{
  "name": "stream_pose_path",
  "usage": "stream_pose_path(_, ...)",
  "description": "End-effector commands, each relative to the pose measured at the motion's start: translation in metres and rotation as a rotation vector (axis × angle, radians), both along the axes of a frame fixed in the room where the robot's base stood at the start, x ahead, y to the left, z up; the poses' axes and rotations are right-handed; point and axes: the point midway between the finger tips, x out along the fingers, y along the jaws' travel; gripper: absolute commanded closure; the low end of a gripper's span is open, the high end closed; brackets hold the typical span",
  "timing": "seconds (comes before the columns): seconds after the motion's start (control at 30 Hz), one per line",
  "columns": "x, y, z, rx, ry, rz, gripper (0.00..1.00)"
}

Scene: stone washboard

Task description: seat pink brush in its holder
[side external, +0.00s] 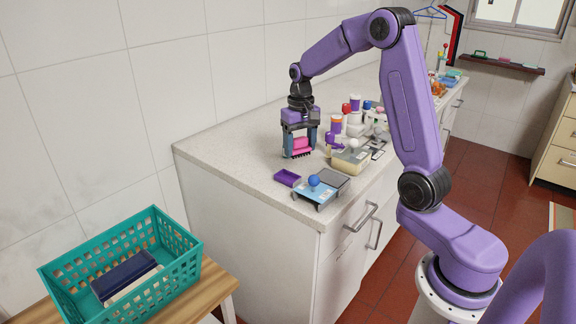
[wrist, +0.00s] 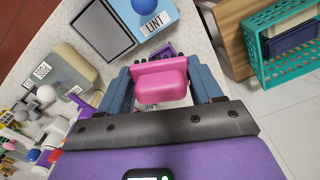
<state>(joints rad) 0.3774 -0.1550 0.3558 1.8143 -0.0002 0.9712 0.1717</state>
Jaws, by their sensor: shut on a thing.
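A small open purple tray (side external: 287,178), which may be the holder, lies on the counter in front of my gripper, apart from the brush. In the wrist view this purple tray (wrist: 163,50) is mostly hidden behind the brush.
A blue LINT box (side external: 318,192) with a blue ball and a grey panel (side external: 333,179) stand right of the tray. A beige box (side external: 350,160) and several bottles crowd the counter farther right. A teal basket (side external: 185,268) is on a lower wooden table. The counter's left is bare.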

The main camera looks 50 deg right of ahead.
Motion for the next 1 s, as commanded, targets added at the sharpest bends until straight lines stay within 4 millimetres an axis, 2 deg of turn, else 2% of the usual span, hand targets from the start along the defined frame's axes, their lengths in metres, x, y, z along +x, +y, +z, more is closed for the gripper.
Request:
stream_pose_path(0.03, 0.009, -0.003, -0.006, 0.001, 0.002, 0.0, 0.68)
stream_pose_path(0.2, 0.029, -0.008, -0.033, 0.001, 0.004, 0.001, 0.68)
stream_pose_path(0.4, 0.045, -0.012, -0.052, 0.0, 0.001, 0.002, 0.68)
stream_pose_path(0.63, 0.052, -0.014, -0.062, 0.001, 0.002, 0.002, 0.68)
stream_pose_path(0.87, 0.053, -0.014, -0.09, 0.0, 0.003, 0.001, 0.68)
stream_pose_path(1.0, 0.054, -0.014, -0.093, 0.0, -0.001, 0.001, 0.68)
